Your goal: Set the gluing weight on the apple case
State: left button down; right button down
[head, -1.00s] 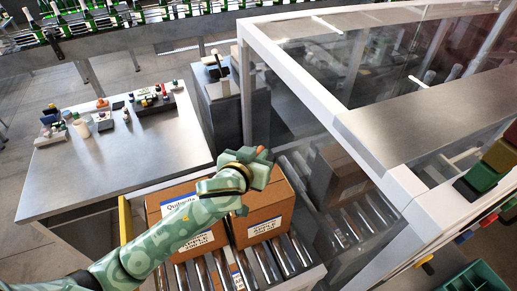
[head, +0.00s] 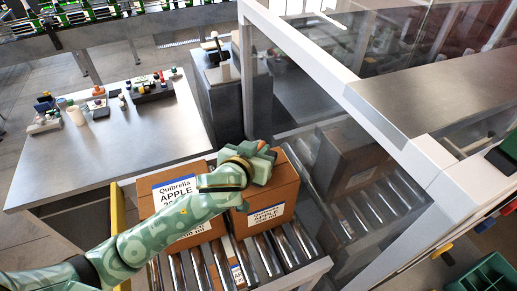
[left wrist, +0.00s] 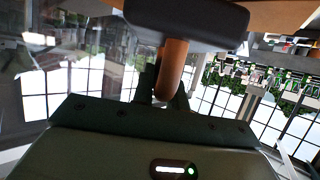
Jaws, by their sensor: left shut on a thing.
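My left gripper (head: 262,165) is above the right-hand brown carton (head: 280,192), which has a white label reading "APPLE" on its front. In the left wrist view it is shut on the brown round handle (left wrist: 172,68) of a dark block, the gluing weight (left wrist: 185,20). In the head view, my gripper mostly hides the weight. The wrist view shows brown cardboard (left wrist: 275,16) beside the block; I cannot tell whether they touch. A second carton (head: 150,206), labelled "Quibrella APPLE", stands close on the left. My right gripper is not in view.
The cartons stand on a roller conveyor (head: 283,252). A glass-walled machine with a white frame (head: 300,52) rises close on the right. A steel table (head: 110,150) at left carries small bottles and a dark tray (head: 152,92). A green crate (head: 490,275) is at lower right.

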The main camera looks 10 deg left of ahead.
pick_arm(q)
jog(key=shift+f+b, duration=0.3)
jog(key=shift+f, duration=0.15)
dwell(0.4)
jog(key=c, duration=1.4)
grip_release()
jog(key=shift+o, duration=0.4)
jog(key=shift+f, duration=0.1)
jog(key=p+v, duration=0.4)
jog(key=v, duration=1.2)
jog(key=shift+s+r, duration=0.2)
jog(key=shift+f, duration=0.1)
